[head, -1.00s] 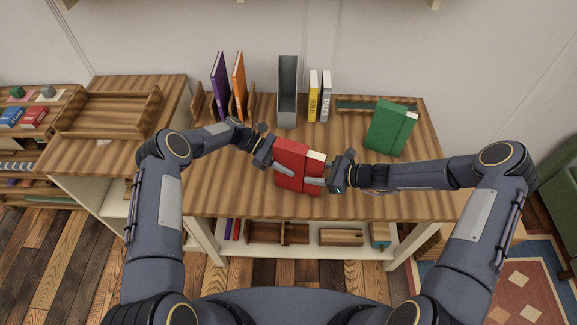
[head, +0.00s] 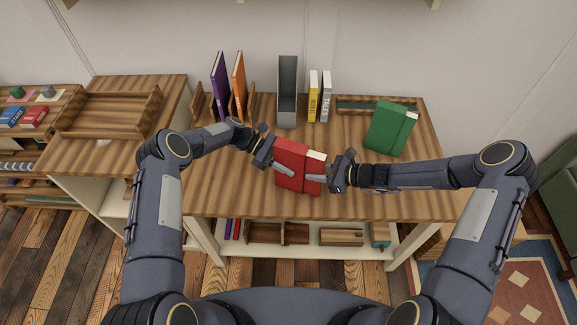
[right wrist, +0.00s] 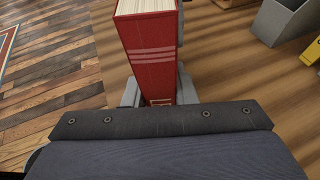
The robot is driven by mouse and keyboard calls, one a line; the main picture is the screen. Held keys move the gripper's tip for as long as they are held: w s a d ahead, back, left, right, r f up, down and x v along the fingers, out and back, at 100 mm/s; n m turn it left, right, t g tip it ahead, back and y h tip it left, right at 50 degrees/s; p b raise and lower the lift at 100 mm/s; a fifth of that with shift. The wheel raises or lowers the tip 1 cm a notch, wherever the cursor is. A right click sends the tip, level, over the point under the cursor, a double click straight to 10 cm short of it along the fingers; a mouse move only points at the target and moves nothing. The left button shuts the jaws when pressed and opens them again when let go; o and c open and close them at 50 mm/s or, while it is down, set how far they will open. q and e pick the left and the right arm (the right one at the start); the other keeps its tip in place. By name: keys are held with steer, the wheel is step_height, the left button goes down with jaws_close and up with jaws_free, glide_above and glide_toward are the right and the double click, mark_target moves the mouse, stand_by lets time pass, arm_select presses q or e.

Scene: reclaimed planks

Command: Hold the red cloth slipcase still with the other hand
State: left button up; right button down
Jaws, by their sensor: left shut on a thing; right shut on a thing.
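The red cloth slipcase (head: 292,152) stands upright near the front middle of the desk. A red book (head: 314,171) with pale page edges sticks out of its right side. My left gripper (head: 284,166) is shut on the slipcase from the left, one finger across its near face. My right gripper (head: 316,179) is shut on the book's projecting part from the right. In the right wrist view the book's red spine (right wrist: 152,55) shows pale bands, with page edges above. The fingers' far sides are hidden.
A green slipcase with a book (head: 388,128) stands at the right. Behind are a grey holder (head: 287,95), yellow (head: 312,98) and white books (head: 325,98), and purple (head: 220,85) and orange books (head: 239,85) in a wooden rack. The desk's front left is clear.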

steer(key=shift+w+a+r, duration=0.1)
steer(key=shift+a, duration=0.05)
stand_by(0.3)
steer(key=shift+w+a+r, duration=0.1)
steer(key=shift+w+a, duration=0.05)
steer(key=shift+a, duration=0.8)
steer(key=c, duration=0.9)
jaws_free()
steer(key=shift+a, duration=0.2)
steer(key=shift+o, duration=0.2)
steer(key=shift+d, duration=0.1)
steer(key=v, duration=0.7)
steer(key=shift+d, duration=0.25)
steer(key=o, duration=0.6)
steer(key=shift+c, duration=0.2)
steer(key=shift+d, duration=0.1)
steer(key=v, duration=1.2)
